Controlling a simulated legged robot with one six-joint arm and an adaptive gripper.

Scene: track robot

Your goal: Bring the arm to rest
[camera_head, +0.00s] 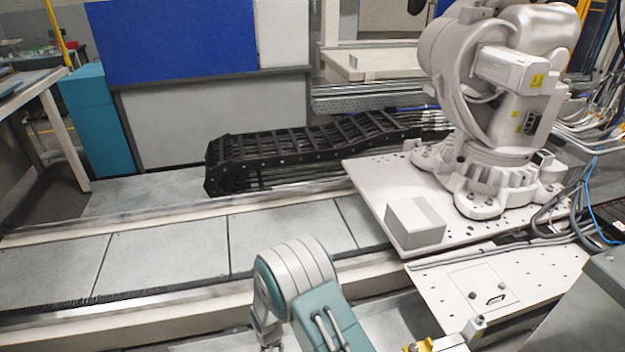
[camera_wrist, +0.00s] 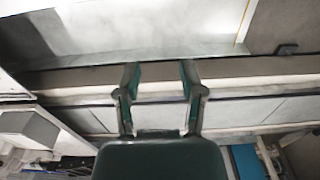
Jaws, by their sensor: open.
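My gripper (camera_wrist: 159,75) shows in the wrist view, its two fingers spread apart with nothing between them. Behind the gap lie the pale rail and grey panels of the track (camera_wrist: 240,112). In the head view my arm (camera_head: 310,295), teal with a light grey banded joint, rises from the bottom edge in front of the track (camera_head: 170,255). The lower end of the arm beyond the joint is mostly hidden at the bottom of the head view. No object is held.
A large white robot (camera_head: 500,110) stands on a plate at the right, with a light box (camera_head: 415,222) on the plate. A black cable chain (camera_head: 300,155) runs behind the track. A teal cabinet (camera_head: 95,120) stands at the left. The track's left part is clear.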

